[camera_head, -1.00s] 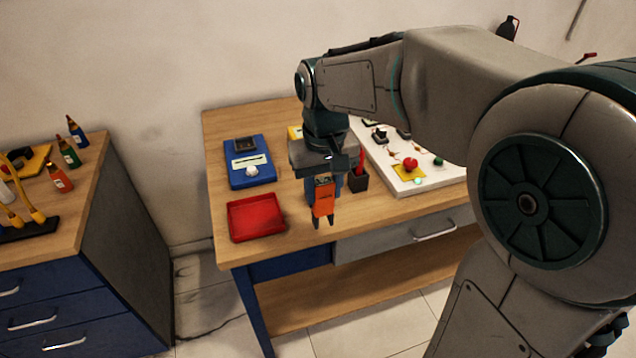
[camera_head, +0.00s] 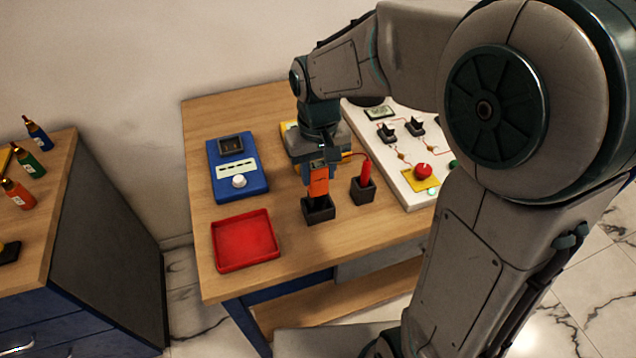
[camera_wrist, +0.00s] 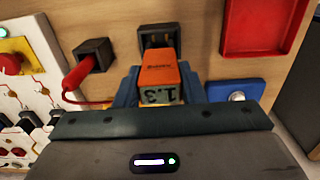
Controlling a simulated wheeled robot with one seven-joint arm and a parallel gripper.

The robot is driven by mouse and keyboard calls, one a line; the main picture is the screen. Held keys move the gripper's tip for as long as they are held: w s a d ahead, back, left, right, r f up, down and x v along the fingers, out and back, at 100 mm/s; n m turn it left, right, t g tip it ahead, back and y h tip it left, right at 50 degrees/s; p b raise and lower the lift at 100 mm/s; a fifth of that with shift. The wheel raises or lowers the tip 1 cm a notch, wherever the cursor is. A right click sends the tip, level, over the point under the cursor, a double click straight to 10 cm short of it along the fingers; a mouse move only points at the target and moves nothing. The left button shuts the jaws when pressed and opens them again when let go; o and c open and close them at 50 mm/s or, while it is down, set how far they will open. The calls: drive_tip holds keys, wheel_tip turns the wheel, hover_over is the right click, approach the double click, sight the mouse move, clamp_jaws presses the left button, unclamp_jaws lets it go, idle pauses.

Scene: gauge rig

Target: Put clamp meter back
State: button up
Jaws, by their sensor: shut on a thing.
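The clamp meter (camera_head: 319,183) is orange with a dark lower end, and it hangs upright from my gripper (camera_head: 318,168). My gripper is shut on its upper part, and blue fingers show on both sides of it. In the wrist view the orange meter (camera_wrist: 160,75) shows a "1.3" display between the fingers. A black square holder (camera_head: 319,211) stands on the bench directly below the meter. The meter's dark end is at the holder's opening; how deep it reaches I cannot tell. The holder (camera_wrist: 157,35) is partly hidden behind the meter in the wrist view.
A second black holder (camera_head: 362,191) with a red probe stands close to the right. A red tray (camera_head: 245,240) lies to the left, and a blue instrument (camera_head: 237,170) behind it. A white panel (camera_head: 420,190) with switches and a red knob is at the right.

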sight(318, 184)
drive_tip(key=shift+f, duration=1.9)
drive_tip(key=shift+f, duration=0.2)
drive_tip(key=o, duration=1.1)
drive_tip(key=shift+c, duration=0.2)
drive_tip(key=shift+r, duration=0.1)
wheel_tip(318, 184, up, 12)
drive_tip(key=shift+r, duration=0.1)
drive_tip(key=s+d+f+m+t, duration=0.3)
drive_tip(key=s+d+f, duration=0.1)
drive_tip(key=s+d, duration=0.8)
drive_tip(key=shift+s, duration=0.2)
